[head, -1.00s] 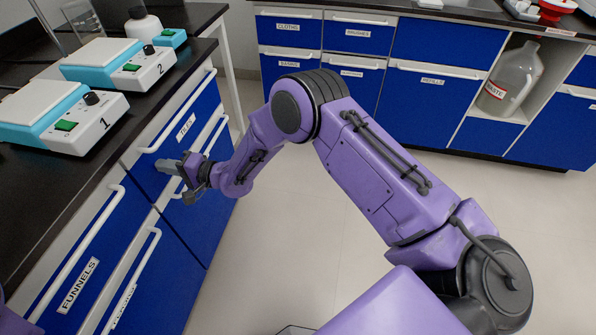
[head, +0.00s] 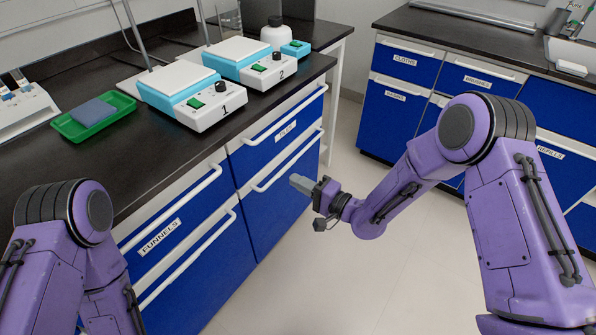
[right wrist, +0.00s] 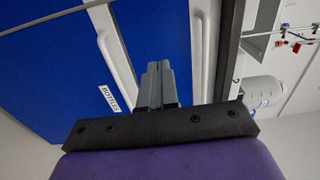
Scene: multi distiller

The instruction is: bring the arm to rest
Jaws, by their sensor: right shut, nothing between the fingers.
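My right arm comes in from the right in the head view. Its gripper (head: 301,186) is in front of the blue drawers below the bench, a little apart from them as far as I can tell. In the right wrist view the two grey fingers (right wrist: 156,84) are together with nothing between them. My left arm shows at the lower left of the head view, bent downward, and its gripper is out of the picture.
A black bench (head: 120,160) runs along the left, with hotplates 1 (head: 200,103) and 2 (head: 256,78), a green tray (head: 72,130) and a white bottle (head: 277,38). Blue drawers (head: 283,215) with white handles stand below. Another counter (head: 455,43) is at the back. Floor between is clear.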

